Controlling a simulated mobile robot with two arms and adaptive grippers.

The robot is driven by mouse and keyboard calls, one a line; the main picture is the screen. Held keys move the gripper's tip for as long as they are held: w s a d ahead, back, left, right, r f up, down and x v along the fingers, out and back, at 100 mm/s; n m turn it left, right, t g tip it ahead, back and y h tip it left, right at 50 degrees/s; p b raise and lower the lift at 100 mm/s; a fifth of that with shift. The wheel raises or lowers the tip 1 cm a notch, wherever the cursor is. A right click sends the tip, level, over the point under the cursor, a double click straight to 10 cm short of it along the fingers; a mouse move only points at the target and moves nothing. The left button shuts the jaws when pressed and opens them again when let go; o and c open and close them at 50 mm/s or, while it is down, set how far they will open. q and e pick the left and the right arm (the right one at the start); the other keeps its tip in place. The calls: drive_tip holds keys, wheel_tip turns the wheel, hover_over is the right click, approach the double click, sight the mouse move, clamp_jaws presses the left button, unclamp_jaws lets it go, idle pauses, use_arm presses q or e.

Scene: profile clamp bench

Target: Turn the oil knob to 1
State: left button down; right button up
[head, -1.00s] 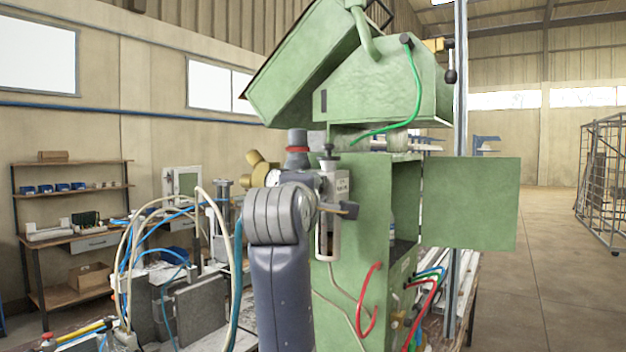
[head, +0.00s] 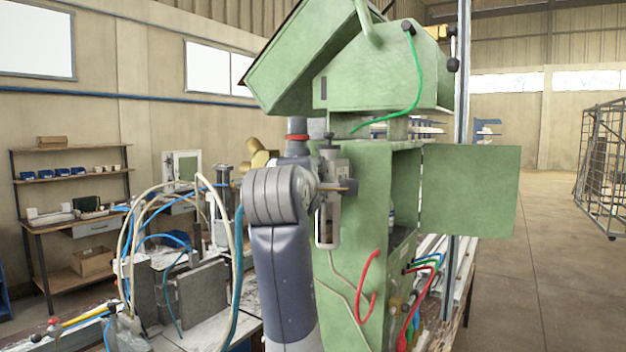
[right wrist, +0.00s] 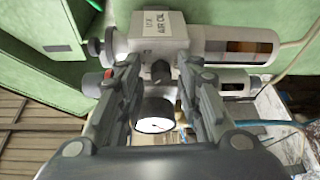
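The air-oil unit (head: 329,225) is a pale grey body with bowls, fixed to the side of the green cabinet (head: 345,270). In the right wrist view its label (right wrist: 158,24) reads "AIR OIL". A grey round knob (right wrist: 96,47) and a red-marked end (right wrist: 92,84) stick out at its left. I cannot tell which is the oil knob. My right gripper (right wrist: 160,66) is open, its fingers spread either side of a small black part (right wrist: 160,72); contact is unclear. My left gripper is not in view.
A white dial gauge (right wrist: 154,114) sits between the fingers, nearer the palm. An open green door (head: 470,190) juts out right of the cabinet. Red hoses (head: 367,290) hang on the cabinet. Hoses and machine blocks (head: 200,295) crowd the bench at left.

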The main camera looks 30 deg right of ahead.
idle(0.3)
drive_tip(key=v, duration=1.2)
drive_tip(key=shift+w, duration=0.1)
